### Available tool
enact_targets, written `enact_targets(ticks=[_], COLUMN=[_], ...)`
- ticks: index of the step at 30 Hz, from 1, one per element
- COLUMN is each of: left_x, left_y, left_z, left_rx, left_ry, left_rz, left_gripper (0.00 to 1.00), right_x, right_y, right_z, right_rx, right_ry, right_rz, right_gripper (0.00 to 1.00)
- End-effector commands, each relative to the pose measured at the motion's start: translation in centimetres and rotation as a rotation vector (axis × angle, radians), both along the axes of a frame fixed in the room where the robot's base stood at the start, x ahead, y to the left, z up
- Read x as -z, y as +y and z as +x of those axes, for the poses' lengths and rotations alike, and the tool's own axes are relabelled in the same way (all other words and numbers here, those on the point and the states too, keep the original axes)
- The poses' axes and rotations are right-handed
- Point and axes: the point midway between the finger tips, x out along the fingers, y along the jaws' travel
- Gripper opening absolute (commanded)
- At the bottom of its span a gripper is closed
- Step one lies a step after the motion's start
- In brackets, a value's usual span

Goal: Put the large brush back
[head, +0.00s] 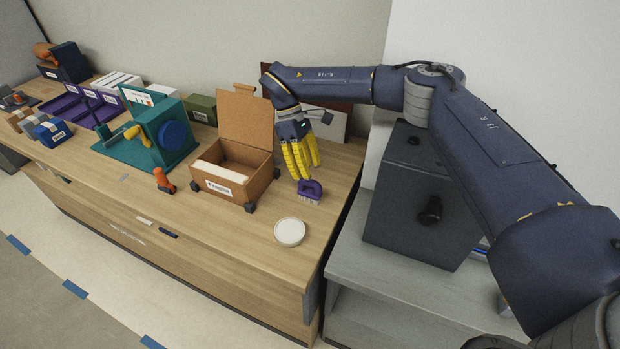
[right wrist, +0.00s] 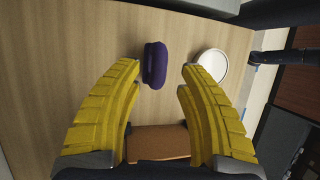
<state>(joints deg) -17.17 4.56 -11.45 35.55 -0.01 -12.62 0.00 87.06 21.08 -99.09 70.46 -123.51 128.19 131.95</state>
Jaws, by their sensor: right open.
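A brush with a purple handle and pale bristles (head: 310,191) stands on the wooden counter, right of the brown box. It also shows in the right wrist view (right wrist: 154,64), between and just beyond the fingertips. My right gripper (head: 303,172), with yellow fingers, is open and empty just above and behind the brush. The fingers in the right wrist view (right wrist: 160,78) are spread to either side of it, and I see no contact. My left gripper is not in view.
The open-lidded brown box (head: 228,198) stands left of the brush. A round white disc (head: 290,232) lies in front. A teal stand (head: 168,137), an orange-handled item (head: 164,181) and purple trays (head: 72,108) are further left. A dark grey box (head: 418,205) stands right.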

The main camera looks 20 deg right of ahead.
Motion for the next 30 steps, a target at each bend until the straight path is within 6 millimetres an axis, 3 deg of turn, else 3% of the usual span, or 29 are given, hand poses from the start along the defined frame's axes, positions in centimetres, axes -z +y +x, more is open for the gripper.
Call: enact_targets(ticks=[6, 13, 30], left_x=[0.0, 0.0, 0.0], left_y=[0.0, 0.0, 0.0], left_z=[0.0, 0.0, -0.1], left_rx=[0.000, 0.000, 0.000], left_ry=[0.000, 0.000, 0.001], left_rz=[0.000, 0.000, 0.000], left_gripper=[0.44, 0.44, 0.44], right_x=[-3.7, -6.2, -7.4], right_y=[0.7, 1.2, 1.4], right_z=[1.6, 2.8, 3.3], right_rx=[0.001, 0.000, -0.001], right_ry=[-0.003, -0.001, 0.000], right_rz=[0.000, 0.000, 0.000], right_gripper=[0.39, 0.39, 0.39])
